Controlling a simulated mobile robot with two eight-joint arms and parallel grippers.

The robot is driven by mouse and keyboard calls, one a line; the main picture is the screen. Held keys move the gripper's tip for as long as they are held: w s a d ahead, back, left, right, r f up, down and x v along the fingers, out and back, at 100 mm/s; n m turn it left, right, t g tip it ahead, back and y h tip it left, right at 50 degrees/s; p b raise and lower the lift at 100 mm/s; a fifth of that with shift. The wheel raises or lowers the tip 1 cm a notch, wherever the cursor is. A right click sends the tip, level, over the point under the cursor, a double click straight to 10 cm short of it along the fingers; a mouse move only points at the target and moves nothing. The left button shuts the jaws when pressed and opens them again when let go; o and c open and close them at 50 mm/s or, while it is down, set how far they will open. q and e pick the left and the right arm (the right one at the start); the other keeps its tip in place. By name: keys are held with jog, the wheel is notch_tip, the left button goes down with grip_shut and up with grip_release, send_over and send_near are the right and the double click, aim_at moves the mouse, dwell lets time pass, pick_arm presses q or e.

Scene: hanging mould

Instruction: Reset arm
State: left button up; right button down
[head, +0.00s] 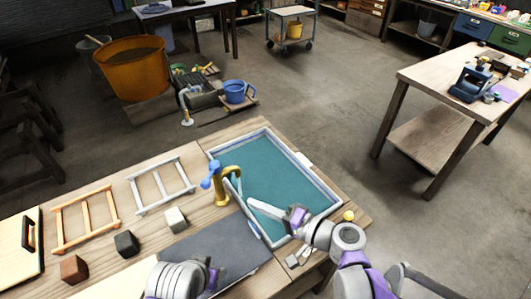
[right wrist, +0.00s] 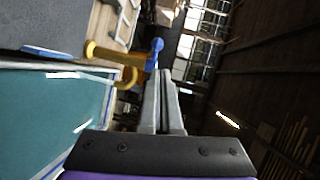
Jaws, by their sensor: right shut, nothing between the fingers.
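My right gripper (head: 265,208) reaches in from the lower right in the head view, over the teal-filled tray (head: 318,181). Its pale fingers are together with nothing between them. In the right wrist view the shut fingers (right wrist: 161,100) point towards a yellow curved piece with a blue end (right wrist: 112,55). That yellow piece (head: 232,171) stands at the tray's left edge, just left of the fingertips in the head view. My left arm (head: 178,281) shows at the bottom edge, over the bench; its fingers cannot be made out.
The bench holds a wooden frame (head: 86,214), a white frame (head: 161,184), brown (head: 74,268), black (head: 126,243) and pale (head: 176,219) blocks, and a dark mat (head: 232,255). A side table (head: 430,80) stands right. Open floor (head: 340,110) lies beyond the bench.

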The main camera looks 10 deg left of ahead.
pick_arm(q)
jog(key=shift+w+r+p, duration=0.2)
jog(key=shift+r+p, duration=0.5)
jog(key=shift+r, duration=0.15)
jog(key=shift+w+r+p, duration=0.2)
jog(key=shift+r+p, duration=0.25)
jog(key=shift+r, duration=0.1)
pick_arm(e)
jog(key=s+d+f+n+h, duration=0.1)
jog(key=s+d+h, duration=0.3)
jog(key=d, duration=0.4)
jog(key=s+d+f+n+h, duration=0.1)
jog(key=s+d+f+h, duration=0.2)
jog(key=d+h, duration=0.3)
jog(key=s+d+f+n+g+h, duration=0.1)
jog(key=s+d+f+h, duration=0.2)
jog(key=d, duration=0.8)
jog(key=s+h, duration=0.2)
jog(key=s, duration=0.1)
jog(key=shift+d, duration=0.35)
